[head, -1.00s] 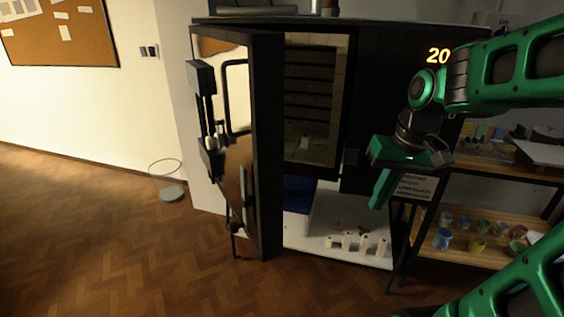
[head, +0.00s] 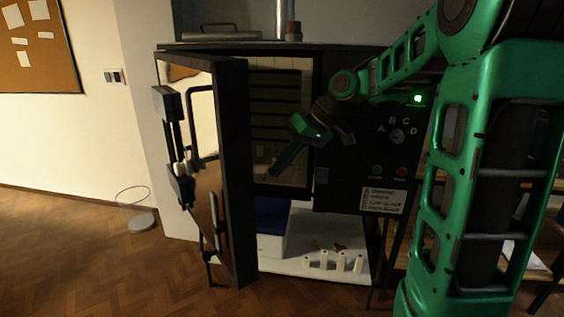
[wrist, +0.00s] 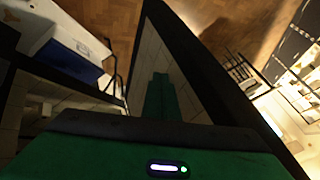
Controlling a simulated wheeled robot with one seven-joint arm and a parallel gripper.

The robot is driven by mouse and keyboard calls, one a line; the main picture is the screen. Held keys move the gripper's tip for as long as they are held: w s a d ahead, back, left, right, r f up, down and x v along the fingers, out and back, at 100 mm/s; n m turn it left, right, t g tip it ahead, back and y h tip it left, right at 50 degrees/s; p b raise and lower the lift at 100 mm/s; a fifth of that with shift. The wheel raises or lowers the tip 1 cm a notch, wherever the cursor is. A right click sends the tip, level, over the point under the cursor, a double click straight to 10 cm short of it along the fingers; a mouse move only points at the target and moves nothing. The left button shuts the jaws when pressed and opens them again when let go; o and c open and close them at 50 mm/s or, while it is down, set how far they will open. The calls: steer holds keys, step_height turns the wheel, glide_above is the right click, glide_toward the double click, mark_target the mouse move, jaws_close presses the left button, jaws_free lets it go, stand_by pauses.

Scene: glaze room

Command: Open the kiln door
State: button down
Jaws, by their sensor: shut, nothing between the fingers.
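The kiln (head: 378,180) is a dark cabinet in the middle of the head view. Its kiln door (head: 235,160) stands open, swung out to the left, with the dark kiln chamber (head: 280,115) showing behind. The door handle (head: 196,125) is a dark bar on the door's outer face. My gripper (head: 276,170) is shut and empty, in front of the opening, to the right of the door's edge. In the wrist view the shut fingers (wrist: 160,92) point along the door's pale inner lining (wrist: 183,98); I cannot tell whether they touch it.
A control panel with a dial (head: 396,136) is right of the opening. Below the kiln, a white shelf (head: 300,268) holds several small pale posts and a blue-topped box (head: 271,220). A round-based wire stand (head: 141,222) is at left. The wooden floor (head: 80,260) there is clear.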

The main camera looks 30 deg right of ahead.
steer(key=a+f, duration=0.4)
steer(key=a, duration=0.2)
steer(key=shift+w+a, duration=0.4)
steer(key=shift+w, duration=0.05)
steer(key=shift+f, duration=0.1)
